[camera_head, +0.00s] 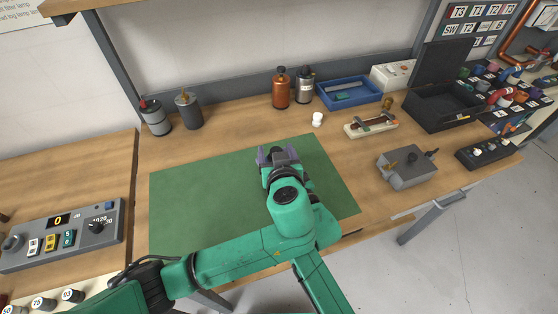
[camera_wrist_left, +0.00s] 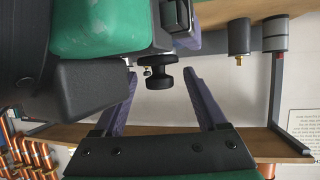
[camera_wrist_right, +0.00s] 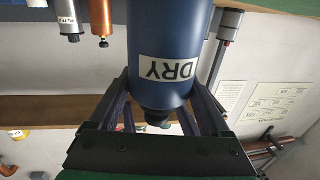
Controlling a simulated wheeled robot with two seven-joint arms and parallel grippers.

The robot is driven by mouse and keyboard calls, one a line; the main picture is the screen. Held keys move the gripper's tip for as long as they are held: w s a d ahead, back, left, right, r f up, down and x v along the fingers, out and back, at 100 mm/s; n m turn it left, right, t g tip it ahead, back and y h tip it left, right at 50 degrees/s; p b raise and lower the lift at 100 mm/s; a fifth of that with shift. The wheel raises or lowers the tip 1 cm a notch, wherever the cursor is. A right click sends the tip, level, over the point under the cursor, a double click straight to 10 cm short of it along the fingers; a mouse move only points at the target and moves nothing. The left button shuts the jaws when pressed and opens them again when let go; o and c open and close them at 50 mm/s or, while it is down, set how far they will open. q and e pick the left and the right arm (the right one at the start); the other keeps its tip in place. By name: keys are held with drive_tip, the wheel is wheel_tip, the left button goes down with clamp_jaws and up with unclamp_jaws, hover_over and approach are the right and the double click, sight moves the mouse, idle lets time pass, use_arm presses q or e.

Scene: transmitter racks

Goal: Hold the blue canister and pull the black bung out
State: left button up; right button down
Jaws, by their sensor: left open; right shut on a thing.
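The blue canister (camera_wrist_right: 168,45), labelled DRY, fills the middle of the right wrist view, which looks upside down. My right gripper (camera_wrist_right: 157,92) is shut on it, one finger on each side. A dark bung (camera_wrist_right: 157,118) shows at its neck. In the left wrist view the black bung (camera_wrist_left: 158,78) lies between the spread purple fingers of my left gripper (camera_wrist_left: 160,85), with a gap on both sides. In the head view the left gripper (camera_head: 278,155) is open above the green mat (camera_head: 200,200). My arms hide the canister and right gripper there.
A brown bottle (camera_head: 281,90) and a dark bottle (camera_head: 305,86) stand at the back beside a blue tray (camera_head: 348,92). Two grey canisters (camera_head: 188,110) stand back left. A grey box (camera_head: 407,168) is at right. The mat's left part is clear.

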sight(276, 150)
use_arm(q)
drive_tip(key=shift+w+f, duration=0.1)
drive_tip(key=shift+w, duration=0.1)
clamp_jaws()
drive_tip(key=shift+r, duration=0.2)
idle(0.5)
drive_tip(key=shift+r, duration=1)
drive_tip(key=shift+r, duration=2)
use_arm(e)
unclamp_jaws()
